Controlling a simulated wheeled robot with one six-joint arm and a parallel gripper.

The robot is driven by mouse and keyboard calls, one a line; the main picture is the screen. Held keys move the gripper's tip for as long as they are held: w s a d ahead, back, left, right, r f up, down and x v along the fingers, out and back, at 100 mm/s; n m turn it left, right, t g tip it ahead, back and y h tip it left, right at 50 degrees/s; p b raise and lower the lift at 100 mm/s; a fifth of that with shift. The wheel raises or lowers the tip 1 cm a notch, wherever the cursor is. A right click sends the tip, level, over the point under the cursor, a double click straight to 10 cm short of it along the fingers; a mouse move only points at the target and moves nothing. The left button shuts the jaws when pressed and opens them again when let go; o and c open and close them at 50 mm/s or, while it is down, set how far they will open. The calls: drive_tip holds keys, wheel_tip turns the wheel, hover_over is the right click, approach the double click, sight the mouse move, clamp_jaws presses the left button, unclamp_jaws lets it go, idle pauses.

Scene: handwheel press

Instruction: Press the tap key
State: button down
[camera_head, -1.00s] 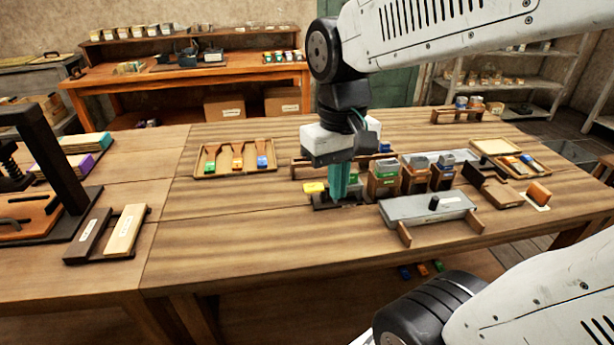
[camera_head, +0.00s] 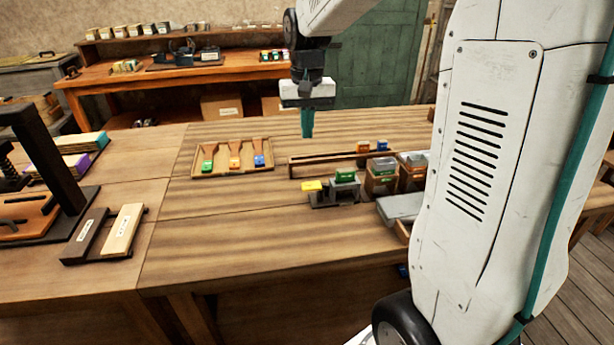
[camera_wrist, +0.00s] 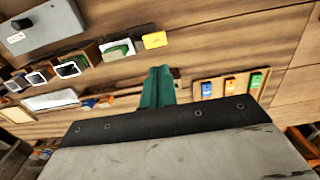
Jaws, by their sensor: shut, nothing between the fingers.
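A small dark stand (camera_head: 335,199) on the table carries a yellow block (camera_head: 311,186) at its left and a green-topped block (camera_head: 345,177) at its right. No label names the tap key, so I cannot tell which part it is. In the wrist view the yellow block (camera_wrist: 155,40) and the green block (camera_wrist: 118,50) lie beyond my fingertips. My gripper (camera_head: 307,132) has teal fingers, shut and empty, pointing down above the table behind the stand, clear of it. The fingers also show in the wrist view (camera_wrist: 157,78).
A tray (camera_head: 205,174) with green, orange and blue tagged pieces lies left of my gripper. A long wooden rail (camera_head: 325,160) and block holders (camera_head: 381,185) stand near the stand. A grey plate (camera_head: 400,206) is partly hidden by my arm. A press (camera_head: 50,160) stands far left.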

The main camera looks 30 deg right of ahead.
sight(308, 186)
drive_tip(key=shift+f, duration=0.1)
wheel_tip(308, 186, down, 14)
drive_tip(key=shift+r, duration=0.1)
idle(0.4)
